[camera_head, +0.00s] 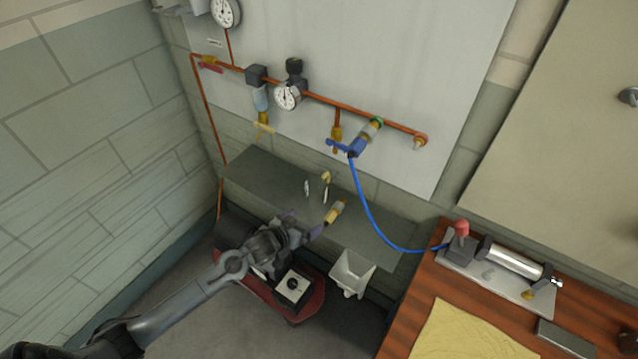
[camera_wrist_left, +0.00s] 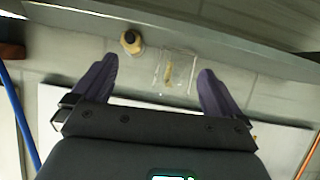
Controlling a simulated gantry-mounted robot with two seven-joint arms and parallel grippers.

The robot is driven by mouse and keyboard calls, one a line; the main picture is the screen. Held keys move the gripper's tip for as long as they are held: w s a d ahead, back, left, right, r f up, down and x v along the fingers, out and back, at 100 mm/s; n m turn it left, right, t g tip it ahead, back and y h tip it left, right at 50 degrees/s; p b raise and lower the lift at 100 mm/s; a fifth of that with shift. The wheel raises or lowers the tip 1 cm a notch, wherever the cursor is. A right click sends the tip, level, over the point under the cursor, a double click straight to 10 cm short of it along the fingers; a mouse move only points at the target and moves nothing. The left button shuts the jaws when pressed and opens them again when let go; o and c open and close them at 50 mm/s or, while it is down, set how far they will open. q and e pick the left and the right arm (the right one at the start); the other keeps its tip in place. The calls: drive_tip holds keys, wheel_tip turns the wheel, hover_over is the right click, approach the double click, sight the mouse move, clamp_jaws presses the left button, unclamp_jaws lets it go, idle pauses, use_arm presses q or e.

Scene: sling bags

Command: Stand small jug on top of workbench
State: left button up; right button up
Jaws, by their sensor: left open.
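A clear, see-through vessel with a yellowish part, probably the small jug (camera_head: 325,192), stands on the grey ledge (camera_head: 262,178) against the wall. In the left wrist view the clear vessel (camera_wrist_left: 176,74) shows between the finger lines, beyond the tips. My left gripper (camera_head: 302,223) is open and empty at the ledge's front side, its purple fingers spread; they also show in the left wrist view (camera_wrist_left: 158,67). The workbench (camera_head: 424,296) is the wooden top at the right. My right gripper is not in view.
A white bin (camera_head: 352,272) is below the ledge. A blue hose (camera_head: 368,212) runs to a pump (camera_head: 510,262) on the workbench. A yellow cloth (camera_head: 466,335) covers its front.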

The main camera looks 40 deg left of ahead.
sight(309, 190)
use_arm(q)
drive_tip(key=shift+t+y, duration=0.3)
drive_tip(key=shift+t, duration=0.2)
drive_tip(key=w+a+r, duration=0.4)
drive_tip(key=r, duration=0.1)
drive_tip(key=shift+w+a, duration=0.2)
drive_tip(key=shift+w, duration=0.15)
drive_tip(key=x, duration=0.4)
drive_tip(key=shift+w+r+b, duration=0.1)
drive_tip(key=shift+b, duration=0.25)
drive_tip(key=shift+x, duration=0.85)
drive_tip(key=shift+b+x, duration=0.9)
drive_tip(key=shift+x, duration=1.25)
drive_tip(key=shift+d, duration=0.15)
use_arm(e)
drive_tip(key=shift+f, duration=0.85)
use_arm(q)
drive_tip(key=c, duration=1)
drive_tip(key=shift+r, duration=0.15)
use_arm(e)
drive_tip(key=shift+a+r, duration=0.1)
